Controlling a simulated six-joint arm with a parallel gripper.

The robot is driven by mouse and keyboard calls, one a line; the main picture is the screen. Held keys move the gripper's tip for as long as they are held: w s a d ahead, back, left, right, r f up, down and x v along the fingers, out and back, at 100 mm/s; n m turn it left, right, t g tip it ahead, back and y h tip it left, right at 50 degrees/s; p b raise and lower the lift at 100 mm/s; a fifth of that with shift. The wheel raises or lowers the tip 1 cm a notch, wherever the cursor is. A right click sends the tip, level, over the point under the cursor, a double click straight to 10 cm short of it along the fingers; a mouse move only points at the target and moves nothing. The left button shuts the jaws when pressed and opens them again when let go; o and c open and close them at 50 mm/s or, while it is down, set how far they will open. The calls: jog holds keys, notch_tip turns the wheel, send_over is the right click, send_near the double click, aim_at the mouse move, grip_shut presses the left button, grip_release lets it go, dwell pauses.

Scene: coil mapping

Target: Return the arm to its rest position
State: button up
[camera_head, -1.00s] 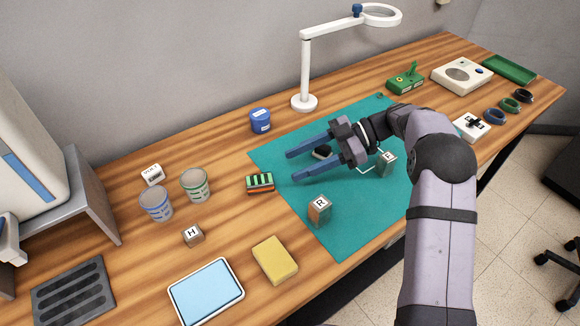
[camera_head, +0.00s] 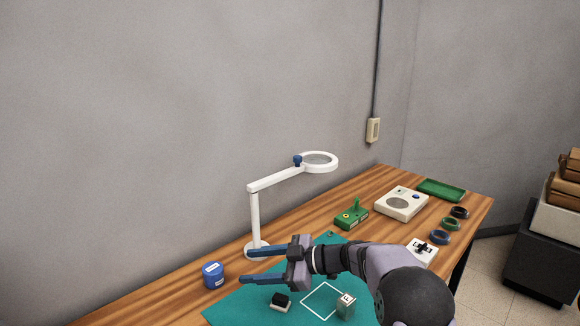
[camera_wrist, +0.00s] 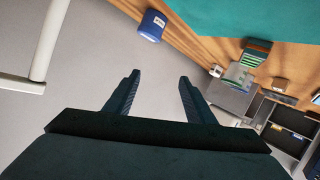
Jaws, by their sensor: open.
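My gripper (camera_head: 245,266) is open, with its two blue fingers apart and pointing left in the head view. Nothing is between the fingers. It appears raised above the back part of the teal mat (camera_head: 240,305), and its upper finger overlaps the lamp base in the picture. In the wrist view, the open fingers (camera_wrist: 158,78) have only grey wall between them. My arm reaches in from the lower right. A white block with a black top (camera_head: 281,302) sits on the mat below the gripper. A lettered block (camera_head: 346,305) stands by a white square outline.
A white magnifier lamp (camera_head: 254,220) stands close behind the gripper. A blue jar (camera_head: 213,275) is to its left. A green device (camera_head: 352,214), a white box (camera_head: 401,203), a green tray (camera_head: 442,190) and several coils (camera_head: 446,237) are at the right.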

jog(key=w+d+r+m+t+h+p, duration=0.2)
jog(key=w+d+r+m+t+h, duration=0.4)
jog(key=d+t, duration=0.25)
jog(key=s+d+f+m+g+h, duration=0.1)
jog(key=s+d+f+m+h, duration=0.1)
jog(key=d, duration=0.3)
jog(key=s+d+f+m+g+h+p, duration=0.1)
jog(key=s+d+f+m+h, duration=0.1)
jog(key=s+d+m+h, duration=0.1)
jog(key=s+d+f+m+g+h+p, duration=0.1)
jog(key=s+d+f+m+h, duration=0.1)
jog(key=d, duration=0.5)
jog(key=shift+s+d+f+m+h, duration=0.1)
jog(key=shift+s+f+m+h, duration=0.2)
jog(key=shift+s, duration=0.4)
jog(key=shift+s+f+m+h, duration=0.1)
jog(key=shift+s+m+h, duration=0.25)
jog(key=shift+s, duration=0.35)
jog(key=s+f+m+g+p, duration=0.1)
jog(key=s+f+m+g, duration=0.1)
jog(key=s, duration=1.2)
jog(key=s+f+m+g+p, duration=0.1)
jog(key=s+f+g, duration=0.3)
jog(key=s, duration=1)
jog(key=m+g, duration=0.1)
jog(key=g, duration=0.2)
jog(key=shift+s+f, duration=0.15)
jog(key=shift+s, duration=0.05)
